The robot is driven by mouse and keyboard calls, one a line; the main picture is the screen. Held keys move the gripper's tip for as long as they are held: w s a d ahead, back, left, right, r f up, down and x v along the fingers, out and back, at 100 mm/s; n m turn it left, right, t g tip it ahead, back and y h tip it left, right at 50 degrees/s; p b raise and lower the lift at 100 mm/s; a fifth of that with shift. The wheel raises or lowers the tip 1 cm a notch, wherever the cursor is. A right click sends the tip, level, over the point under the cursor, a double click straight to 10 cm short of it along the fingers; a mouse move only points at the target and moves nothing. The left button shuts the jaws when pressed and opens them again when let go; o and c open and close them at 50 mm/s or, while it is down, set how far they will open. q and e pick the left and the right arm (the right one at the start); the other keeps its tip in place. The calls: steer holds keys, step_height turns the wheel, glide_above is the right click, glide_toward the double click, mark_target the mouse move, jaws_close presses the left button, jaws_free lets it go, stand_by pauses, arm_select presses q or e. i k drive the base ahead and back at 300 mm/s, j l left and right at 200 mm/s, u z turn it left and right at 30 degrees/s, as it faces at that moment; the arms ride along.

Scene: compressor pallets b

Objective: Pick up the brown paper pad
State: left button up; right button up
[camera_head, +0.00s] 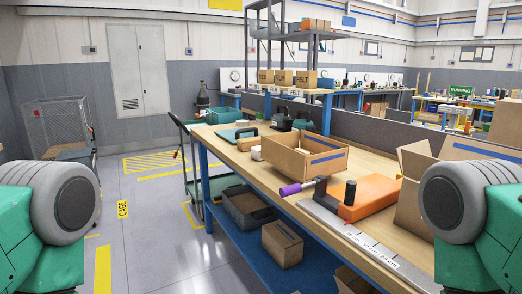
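I cannot make out a brown paper pad for sure. Several brown cardboard things show on and under the long wooden workbench (268,180). An open, shallow cardboard box (322,163) with a blue stripe stands on the bench. A second open cardboard box (410,207) stands at the right, partly hidden behind my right arm. A closed brown carton (282,245) sits on the blue lower shelf. Only green and grey parts of my two arms show at the left and right edges. Neither gripper is in view.
An orange block-shaped tool (368,199) with a black knob and a purple-handled tool (290,189) lie near the bench's front edge, by a metal ruler strip (345,232). A teal case (237,133) lies at the far end. A green cart (190,160) stands beyond.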

mark_target(244, 145)
steer(key=k+l, duration=0.2)
steer(key=u, duration=1)
steer(key=i+u, duration=0.1)
steer(key=i, duration=3.5)
steer(key=i+z, duration=0.25)
steer(key=i, duration=0.2)
steer(key=i+j+z, duration=0.2)
steer(key=i, duration=0.25)
steer(key=i+j+z, duration=0.25)
steer(key=i, duration=0.25)
